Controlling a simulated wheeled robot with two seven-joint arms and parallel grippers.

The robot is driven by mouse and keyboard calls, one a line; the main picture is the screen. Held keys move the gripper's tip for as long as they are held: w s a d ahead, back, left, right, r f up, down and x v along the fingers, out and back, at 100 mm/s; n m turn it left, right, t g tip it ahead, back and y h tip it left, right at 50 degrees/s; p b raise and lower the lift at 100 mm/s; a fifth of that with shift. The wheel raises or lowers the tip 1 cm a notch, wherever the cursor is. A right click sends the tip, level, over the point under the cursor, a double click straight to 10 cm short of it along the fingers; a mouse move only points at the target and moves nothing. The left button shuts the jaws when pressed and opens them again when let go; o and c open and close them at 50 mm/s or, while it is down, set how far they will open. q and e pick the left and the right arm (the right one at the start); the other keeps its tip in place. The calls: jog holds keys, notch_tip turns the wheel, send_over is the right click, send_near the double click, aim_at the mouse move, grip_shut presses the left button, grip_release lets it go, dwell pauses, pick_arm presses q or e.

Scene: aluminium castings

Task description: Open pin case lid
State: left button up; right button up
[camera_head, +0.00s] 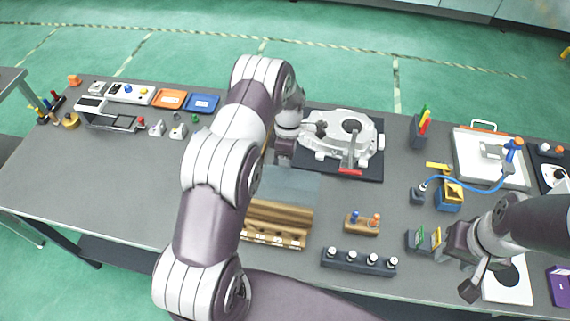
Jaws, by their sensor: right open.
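The pin case (280,215) is a wooden box near the middle of the table, with a row of pale slots along its front. A clear, bluish lid panel (290,186) shows at the case's back side, and the wooden interior in front of it is uncovered. My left gripper (282,154) is just behind the lid panel, pointing down. Its fingertips are largely hidden, so I cannot tell whether it touches the lid or is open or shut. My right gripper (456,272) is open near the table's front right, beside a small dark holder with green and yellow pieces (423,240).
A large aluminium casting (345,138) sits on a dark plate behind the case. A small wooden block with pegs (362,223) and a dark rack of pins (358,262) are to the right.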

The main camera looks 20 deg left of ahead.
pick_arm(q)
jog(key=d+r+p, duration=0.5)
jog(key=d+r, duration=0.6)
jog(key=shift+s+d, duration=0.3)
jog(key=shift+d, duration=0.05)
jog(key=shift+f, duration=0.1)
